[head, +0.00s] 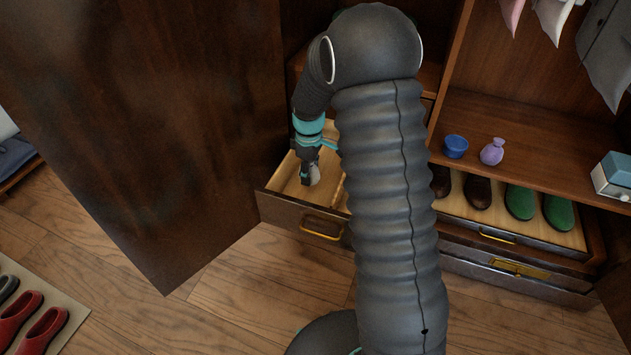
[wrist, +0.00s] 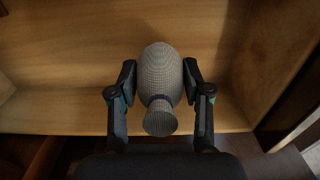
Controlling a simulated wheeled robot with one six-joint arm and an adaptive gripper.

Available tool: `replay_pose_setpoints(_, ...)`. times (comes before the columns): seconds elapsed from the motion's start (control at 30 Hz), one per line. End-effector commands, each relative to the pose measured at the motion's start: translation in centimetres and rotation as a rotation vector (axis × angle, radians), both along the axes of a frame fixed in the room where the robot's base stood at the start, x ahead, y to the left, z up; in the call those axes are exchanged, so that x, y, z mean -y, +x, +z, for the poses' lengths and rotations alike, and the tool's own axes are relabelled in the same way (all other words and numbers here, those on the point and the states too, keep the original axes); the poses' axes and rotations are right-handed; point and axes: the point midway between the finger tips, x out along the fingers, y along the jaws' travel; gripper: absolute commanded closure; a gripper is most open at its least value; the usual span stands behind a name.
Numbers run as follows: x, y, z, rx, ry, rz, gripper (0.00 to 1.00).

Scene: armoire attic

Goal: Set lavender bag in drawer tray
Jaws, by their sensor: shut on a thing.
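My gripper (head: 309,170) is shut on a small grey-white checked bag (wrist: 160,75) with a dark tie at its neck. The bag's rounded body points away from the wrist, between the two fingers. In the head view a pale bit of the held bag (head: 315,174) shows below the fingers. My gripper is over the open drawer (head: 296,212), whose pale wooden tray (head: 287,181) has a divider at right. Whether the bag touches the tray floor I cannot tell. My arm hides the drawer's right part.
Shoes (head: 520,201) fill a lower drawer. A large dark door (head: 140,120) stands left of the open drawer. A blue-white box (head: 613,176) is at far right.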

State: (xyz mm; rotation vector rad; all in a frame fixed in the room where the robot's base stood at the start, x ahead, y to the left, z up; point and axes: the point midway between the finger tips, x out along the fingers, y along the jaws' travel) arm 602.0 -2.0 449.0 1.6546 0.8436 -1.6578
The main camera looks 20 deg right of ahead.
Motion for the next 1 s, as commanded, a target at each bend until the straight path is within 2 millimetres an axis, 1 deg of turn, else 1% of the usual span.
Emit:
replay_pose_setpoints(0.03, 0.0, 0.0, -0.6, -0.001, 0.000, 0.000, 0.80)
replay_pose_setpoints(0.27, -0.1, 0.0, -2.2, -0.001, 0.000, 0.001, 0.80)
replay_pose_setpoints(0.4, -0.1, 0.0, -4.1, -0.001, 0.000, 0.001, 0.80)
replay_pose_setpoints(0.5, -0.1, 0.0, -4.9, 0.000, 0.000, 0.001, 0.80)
replay_pose_setpoints(0.73, -0.1, 0.0, -5.0, 0.001, 0.000, 0.001, 0.80)
replay_pose_setpoints(0.87, -0.1, 0.0, -5.3, 0.001, 0.000, 0.001, 0.80)
replay_pose_setpoints(0.9, -0.1, 0.0, -5.3, 0.001, 0.000, 0.001, 0.46)
replay_pose_setpoints(0.97, -0.1, 0.0, -5.2, 0.001, 0.000, 0.001, 0.31)
replay_pose_setpoints(1.0, -0.1, 0.0, -5.2, 0.001, 0.000, 0.001, 0.26)
